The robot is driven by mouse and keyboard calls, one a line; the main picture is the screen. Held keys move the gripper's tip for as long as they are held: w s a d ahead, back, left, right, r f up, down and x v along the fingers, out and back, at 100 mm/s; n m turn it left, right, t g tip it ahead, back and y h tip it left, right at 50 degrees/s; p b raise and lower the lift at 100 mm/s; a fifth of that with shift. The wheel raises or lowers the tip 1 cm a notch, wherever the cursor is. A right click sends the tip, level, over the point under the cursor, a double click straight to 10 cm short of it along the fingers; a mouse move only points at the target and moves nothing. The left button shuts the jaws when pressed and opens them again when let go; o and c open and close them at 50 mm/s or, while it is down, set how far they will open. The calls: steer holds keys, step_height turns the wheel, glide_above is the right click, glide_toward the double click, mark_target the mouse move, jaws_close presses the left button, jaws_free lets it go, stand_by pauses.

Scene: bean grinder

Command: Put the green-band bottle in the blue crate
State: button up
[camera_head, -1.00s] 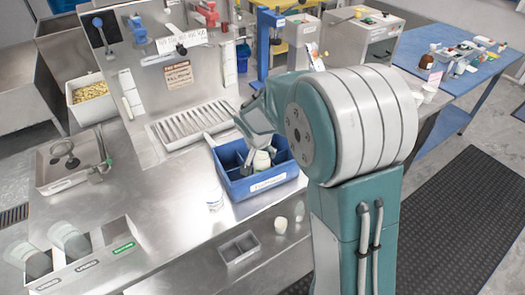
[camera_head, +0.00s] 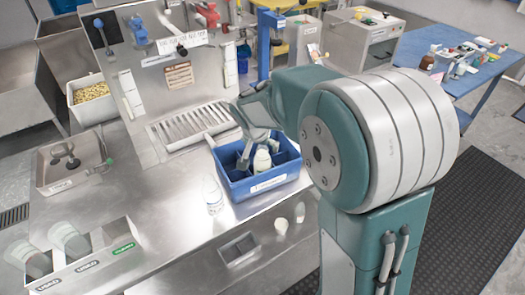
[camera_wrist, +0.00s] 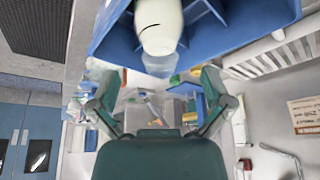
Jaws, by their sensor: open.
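The blue crate (camera_head: 238,190) stands on the steel counter, with dividers inside. A pale cream bottle (camera_head: 262,159) stands in one of its compartments. It also shows at the top of the wrist view (camera_wrist: 160,22), with a clear lower end. I cannot make out a green band on it. My gripper (camera_head: 248,152) is at the crate, just left of the bottle in the head view. In the wrist view my gripper (camera_wrist: 160,92) has its fingers spread with nothing between them, and the bottle lies beyond them. The arm hides part of the crate's surroundings.
A clear bottle (camera_head: 213,196) stands left of the crate. A three-part bin (camera_head: 92,262) at lower left has a green label and tilted clear containers. The steel counter left of the crate is mostly free.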

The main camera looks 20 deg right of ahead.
steer(key=s+r+n+y, duration=0.1)
steer(key=s+r+n, duration=0.2)
steer(key=s+r, duration=1.05)
steer(key=s+f+n+t+y, duration=0.1)
steer(key=s+f+n, duration=0.1)
steer(key=s, duration=1.1)
steer(key=shift+d+f+n+t, duration=0.3)
steer(key=shift+n, duration=0.5)
